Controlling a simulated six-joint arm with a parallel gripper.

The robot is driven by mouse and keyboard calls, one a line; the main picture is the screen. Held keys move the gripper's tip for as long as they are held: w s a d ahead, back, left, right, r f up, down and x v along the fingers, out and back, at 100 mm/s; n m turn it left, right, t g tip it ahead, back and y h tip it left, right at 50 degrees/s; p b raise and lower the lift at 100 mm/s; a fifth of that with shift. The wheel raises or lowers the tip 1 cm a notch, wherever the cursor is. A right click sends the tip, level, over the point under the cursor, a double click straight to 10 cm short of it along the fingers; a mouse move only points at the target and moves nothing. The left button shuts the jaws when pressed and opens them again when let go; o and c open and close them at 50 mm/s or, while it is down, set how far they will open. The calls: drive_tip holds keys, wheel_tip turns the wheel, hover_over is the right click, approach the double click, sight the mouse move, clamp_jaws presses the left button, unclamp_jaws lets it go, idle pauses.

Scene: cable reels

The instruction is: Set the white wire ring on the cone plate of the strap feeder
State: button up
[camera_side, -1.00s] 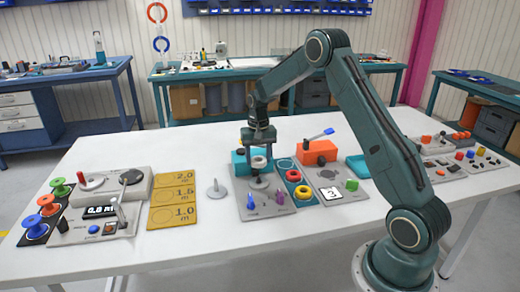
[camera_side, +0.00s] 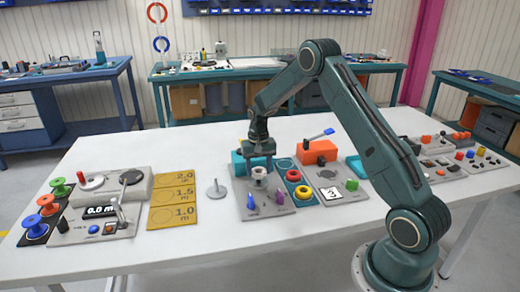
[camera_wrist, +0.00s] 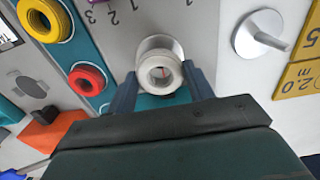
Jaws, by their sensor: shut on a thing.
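The white wire ring (camera_side: 259,172) is held between the fingers of my gripper (camera_side: 259,163). The round silver cone plate (camera_wrist: 160,44) of the strap feeder shows just behind the ring in that view. In the side view the ring is right over the plate on the grey feeder panel (camera_side: 268,209). I cannot tell whether ring and plate touch. The plate's middle is hidden by the ring.
A teal board with a red ring (camera_wrist: 87,79) and a yellow ring (camera_wrist: 45,18) is beside the feeder. A grey spindle on a disc (camera_side: 216,190) stands left of it. An orange box (camera_side: 318,152) is behind right. Yellow length plates (camera_side: 173,201) lie further left.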

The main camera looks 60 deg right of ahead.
drive_tip(key=shift+f, duration=0.15)
drive_tip(key=shift+f, duration=1.15)
drive_tip(key=o, duration=1.1)
drive_tip(key=shift+c, duration=0.2)
drive_tip(key=shift+r, duration=0.15)
drive_tip(key=shift+r, duration=3.9)
